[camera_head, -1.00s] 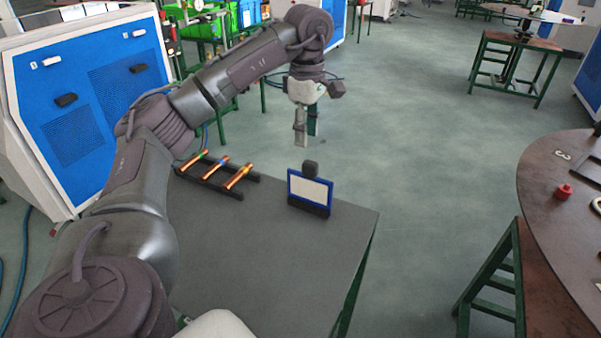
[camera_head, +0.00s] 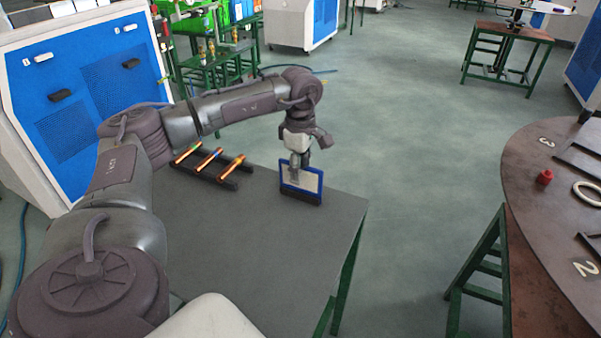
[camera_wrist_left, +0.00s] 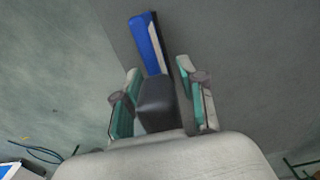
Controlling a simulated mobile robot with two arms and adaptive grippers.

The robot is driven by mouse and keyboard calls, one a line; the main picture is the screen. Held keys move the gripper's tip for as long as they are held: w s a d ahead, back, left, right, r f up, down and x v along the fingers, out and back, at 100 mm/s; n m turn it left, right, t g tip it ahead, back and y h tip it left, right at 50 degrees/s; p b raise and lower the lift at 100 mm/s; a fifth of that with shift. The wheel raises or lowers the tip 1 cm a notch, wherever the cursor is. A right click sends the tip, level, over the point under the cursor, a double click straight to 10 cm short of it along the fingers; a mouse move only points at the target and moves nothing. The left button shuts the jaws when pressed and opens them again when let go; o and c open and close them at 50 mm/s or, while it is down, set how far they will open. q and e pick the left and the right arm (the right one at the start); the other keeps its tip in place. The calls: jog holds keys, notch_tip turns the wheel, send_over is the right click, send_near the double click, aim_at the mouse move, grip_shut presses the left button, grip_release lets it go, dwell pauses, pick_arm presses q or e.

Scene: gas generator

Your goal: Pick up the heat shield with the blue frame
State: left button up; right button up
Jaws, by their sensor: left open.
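The heat shield (camera_head: 311,181) is a pale panel in a blue frame, standing upright in a dark base near the far right corner of the grey table. My left gripper (camera_head: 299,168) is down at its top edge and covers part of it in the head view. In the left wrist view the blue frame (camera_wrist_left: 147,44) is seen from above, with its dark handle block (camera_wrist_left: 156,103) between the two open fingers of the left gripper (camera_wrist_left: 159,92). I cannot tell whether either finger touches the block. My right gripper is not in view.
A black rack with several copper-coloured tubes (camera_head: 208,161) lies left of the shield on the grey table (camera_head: 240,245). A round brown table (camera_head: 545,215) with a red part (camera_head: 544,177) stands at right. A blue-and-white cabinet (camera_head: 85,85) is at left.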

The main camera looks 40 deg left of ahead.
pick_arm(q)
grip_shut()
jog(key=shift+r, duration=0.15)
